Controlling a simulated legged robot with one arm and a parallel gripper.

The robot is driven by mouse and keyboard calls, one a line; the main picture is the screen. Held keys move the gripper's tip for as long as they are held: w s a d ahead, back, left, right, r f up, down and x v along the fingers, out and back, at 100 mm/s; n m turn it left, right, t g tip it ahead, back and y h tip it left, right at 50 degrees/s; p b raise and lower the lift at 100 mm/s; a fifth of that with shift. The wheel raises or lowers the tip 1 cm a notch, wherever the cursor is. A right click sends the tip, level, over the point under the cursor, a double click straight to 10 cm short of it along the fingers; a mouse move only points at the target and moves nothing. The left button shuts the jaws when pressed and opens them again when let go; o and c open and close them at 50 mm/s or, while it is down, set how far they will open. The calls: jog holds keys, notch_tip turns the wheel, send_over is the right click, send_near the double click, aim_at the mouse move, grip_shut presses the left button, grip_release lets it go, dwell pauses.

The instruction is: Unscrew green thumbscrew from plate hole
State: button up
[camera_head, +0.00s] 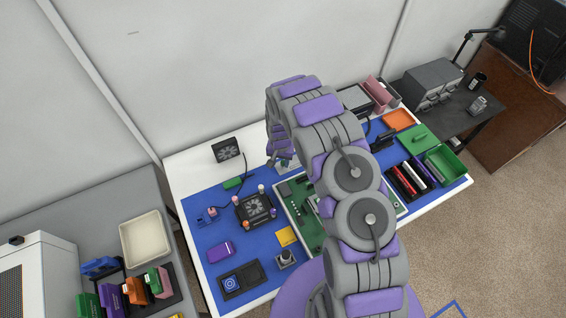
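I cannot make out a green thumbscrew with certainty. A black fan cooler (256,208) lies on the blue mat (205,265), with small posts or screws at its corners in white, orange and purple. A small blue plate (203,222) with a pinkish knob (212,211) lies left of it. A small green block (233,183) lies at the mat's back edge. My purple and grey arm arches over the table. My gripper (284,163) points down near the back of the mat, right of the fan cooler, over a small pale object. Its fingertips are too small and hidden to read.
A green circuit board (292,205) is partly behind my arm. A second fan (227,149) stands at the back left, cable attached. A purple box (221,250), black tray (238,280) and yellow square (288,236) lie in front. Green bins (446,166) are at right.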

jog(key=shift+s+r+n+p, duration=0.1)
jog(key=shift+r+n+p, duration=0.1)
jog(key=shift+n+p, duration=0.4)
jog(key=shift+f, duration=0.15)
jog(key=shift+d, duration=0.15)
jog(key=shift+d, duration=0.35)
jog(key=shift+w, duration=0.2)
grip_shut()
